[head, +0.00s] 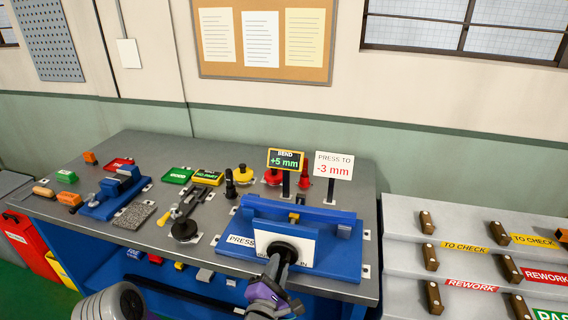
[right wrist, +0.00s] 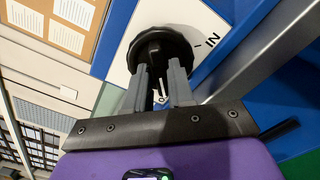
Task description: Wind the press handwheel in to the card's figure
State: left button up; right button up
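The blue press (head: 320,262) stands at the front right of the bench with a white plate on its front. Its black handwheel (head: 291,246) also shows in the right wrist view (right wrist: 160,48), beside an "IN" mark. The white card (head: 333,165) reads "PRESS TO -3 mm". A display (head: 286,159) reads "BEND +5 mm". My right gripper (right wrist: 160,75) is at the handwheel, with its two fingers apart and their tips against or just in front of it. Whether they clamp its hub is hidden. My left gripper is not in view.
A blue vise (head: 115,192) and a dial gauge stand (head: 184,228) are on the bench left of the press. Several coloured trays and blocks lie behind. Stepped grey racks (head: 400,260) with "TO CHECK" and "REWORK" labels stand at the right.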

grip_shut()
jog(key=m+b, duration=0.4)
jog(key=b, duration=0.3)
jog(key=shift+m, duration=0.3)
dwell(0.4)
jog(key=shift+f, duration=0.1)
